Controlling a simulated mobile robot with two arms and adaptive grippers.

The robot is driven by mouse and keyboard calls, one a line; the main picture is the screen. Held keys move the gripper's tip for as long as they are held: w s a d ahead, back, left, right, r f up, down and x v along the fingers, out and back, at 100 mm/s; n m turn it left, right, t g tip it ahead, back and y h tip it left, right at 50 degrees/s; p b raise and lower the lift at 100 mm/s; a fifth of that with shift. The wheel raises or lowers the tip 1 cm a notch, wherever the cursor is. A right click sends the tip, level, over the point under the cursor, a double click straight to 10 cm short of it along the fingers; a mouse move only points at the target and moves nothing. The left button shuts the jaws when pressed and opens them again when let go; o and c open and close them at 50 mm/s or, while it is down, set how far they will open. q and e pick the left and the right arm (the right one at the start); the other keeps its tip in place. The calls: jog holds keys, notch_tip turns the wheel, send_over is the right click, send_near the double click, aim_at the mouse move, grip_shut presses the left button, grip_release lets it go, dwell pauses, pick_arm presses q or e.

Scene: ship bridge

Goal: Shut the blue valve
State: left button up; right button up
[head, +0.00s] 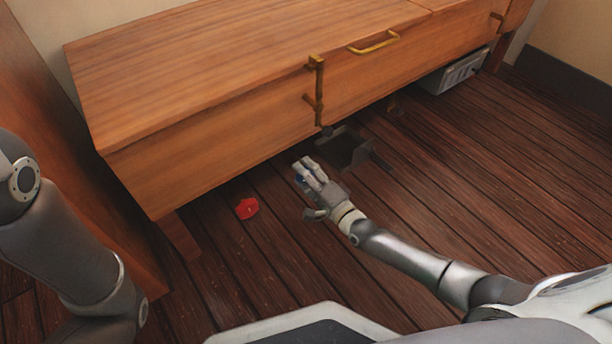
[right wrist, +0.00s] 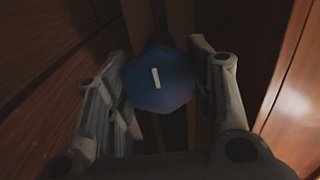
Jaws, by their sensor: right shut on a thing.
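The blue valve (right wrist: 158,80) is a dark blue, many-sided knob with a pale bar mark on its face, seen in the right wrist view. My right gripper (right wrist: 160,88) has its fingers on both sides of the knob and is shut on it. In the head view my right gripper (head: 306,172) is low in front of the wooden cabinet, and its hand mostly hides the knob. My left arm shows at the left edge of the head view, but its gripper is out of frame.
A red valve knob (head: 247,208) sits at floor level to the left of my right gripper. The long wooden cabinet (head: 210,150) overhangs this space. A grey box (head: 455,74) is under its far right end. The plank floor (head: 480,165) at the right is clear.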

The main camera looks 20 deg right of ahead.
jog(key=m+b, duration=0.1)
jog(key=m, duration=0.3)
jog(key=shift+f+m+b, duration=0.2)
jog(key=shift+m+b, duration=0.2)
jog(key=m+b, duration=0.2)
jog(key=m, duration=0.3)
jog(key=m+b, duration=0.1)
jog(key=m, duration=0.3)
jog(key=shift+r, duration=0.15)
jog(key=m, duration=0.4)
jog(key=shift+m, duration=0.4)
jog(key=o, duration=1.1)
